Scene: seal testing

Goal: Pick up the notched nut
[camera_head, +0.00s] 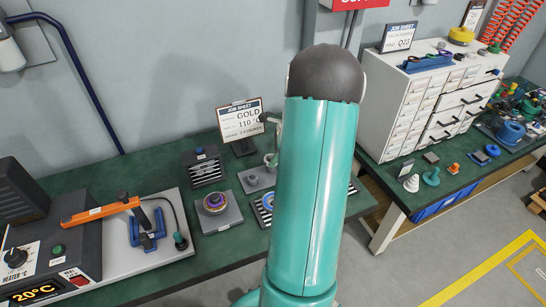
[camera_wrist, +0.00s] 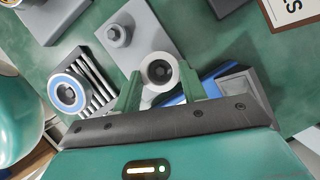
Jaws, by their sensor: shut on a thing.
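In the wrist view, a round silver part with a dark centre (camera_wrist: 158,73) sits between the two green fingers of my gripper (camera_wrist: 160,84). It appears to be the notched nut, but its notches are too small to make out. My gripper is shut on it. Blue and grey surfaces show behind and below the fingers, so I cannot tell whether the nut is clear of its support.
A grey plate with a stepped knob (camera_wrist: 118,36) and a striped block with a blue ring (camera_wrist: 68,90) lie close to the gripper.

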